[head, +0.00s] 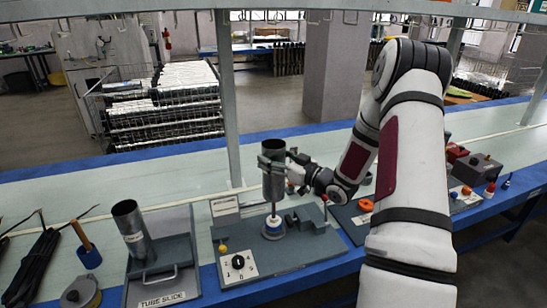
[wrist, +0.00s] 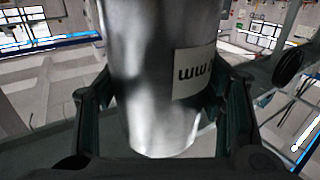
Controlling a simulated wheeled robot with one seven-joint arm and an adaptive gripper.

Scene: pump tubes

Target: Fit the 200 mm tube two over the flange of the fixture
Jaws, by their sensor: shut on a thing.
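A grey metal tube (head: 273,188) stands upright in my gripper (head: 274,162). In the wrist view the tube (wrist: 145,85) fills the middle, between the two dark fingers (wrist: 162,120), with a white label partly readable as "mm"; its number is hidden. My gripper is shut on the tube's upper part. The tube's lower end appears above the flange, with a gap showing the pin.
A dial (head: 238,263), a yellow knob (head: 222,248) and a red-topped pin (head: 325,200) stand near the flange. An upright shelf post (head: 228,100) rises behind.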

